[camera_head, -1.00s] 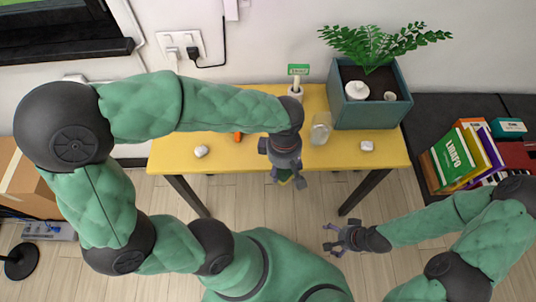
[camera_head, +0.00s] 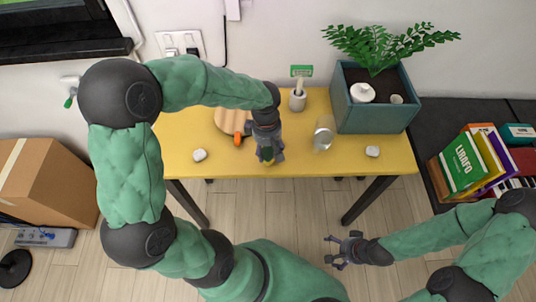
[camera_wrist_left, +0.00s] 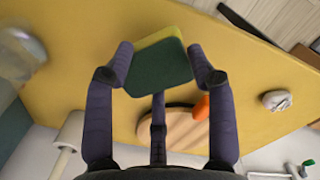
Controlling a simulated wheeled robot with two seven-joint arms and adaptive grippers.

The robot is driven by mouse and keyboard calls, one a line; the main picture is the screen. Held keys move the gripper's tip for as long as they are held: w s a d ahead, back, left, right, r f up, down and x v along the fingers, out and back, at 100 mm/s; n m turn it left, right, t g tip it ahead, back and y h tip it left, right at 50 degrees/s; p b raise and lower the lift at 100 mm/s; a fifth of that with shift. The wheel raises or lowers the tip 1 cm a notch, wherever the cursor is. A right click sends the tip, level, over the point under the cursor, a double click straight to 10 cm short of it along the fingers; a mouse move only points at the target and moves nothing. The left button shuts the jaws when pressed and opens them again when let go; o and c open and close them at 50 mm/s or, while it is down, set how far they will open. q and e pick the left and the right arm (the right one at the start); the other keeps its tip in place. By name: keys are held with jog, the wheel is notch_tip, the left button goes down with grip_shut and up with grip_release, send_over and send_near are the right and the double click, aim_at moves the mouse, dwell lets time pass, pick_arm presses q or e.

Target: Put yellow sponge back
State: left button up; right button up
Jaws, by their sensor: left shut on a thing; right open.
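The sponge (camera_head: 267,155) is yellow with a dark green face. It shows clearly in the left wrist view (camera_wrist_left: 157,70), held between the fingers with its green side toward the camera. My left gripper (camera_head: 268,153) is shut on it over the front middle of the yellow table (camera_head: 295,160). In the head view the fingers hide most of the sponge, and I cannot tell its exact height above the table. My right gripper (camera_head: 342,250) is open and empty, low in front of the table.
A round wooden board (camera_head: 228,115) with an orange item (camera_head: 238,139) lies just left of my left gripper. Small white lumps (camera_head: 199,155) (camera_head: 372,151) lie near the front edge.

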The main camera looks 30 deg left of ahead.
aim_at(268, 150)
pick_arm(q)
jog(key=shift+w+a+f+b, duration=0.15)
jog(key=shift+f+b, duration=0.35)
jog(key=shift+f, duration=1.25)
jog(key=shift+f, duration=0.1)
jog(key=o, duration=0.7)
jog(key=shift+o, duration=0.2)
jog(key=r+p, duration=0.1)
jog(key=r, duration=0.3)
jog(key=r+p, duration=0.1)
jog(key=r, duration=0.3)
jog(key=r+p, duration=0.2)
jog(key=r, duration=0.2)
jog(key=shift+a+r, duration=0.1)
jog(key=shift+a, duration=0.15)
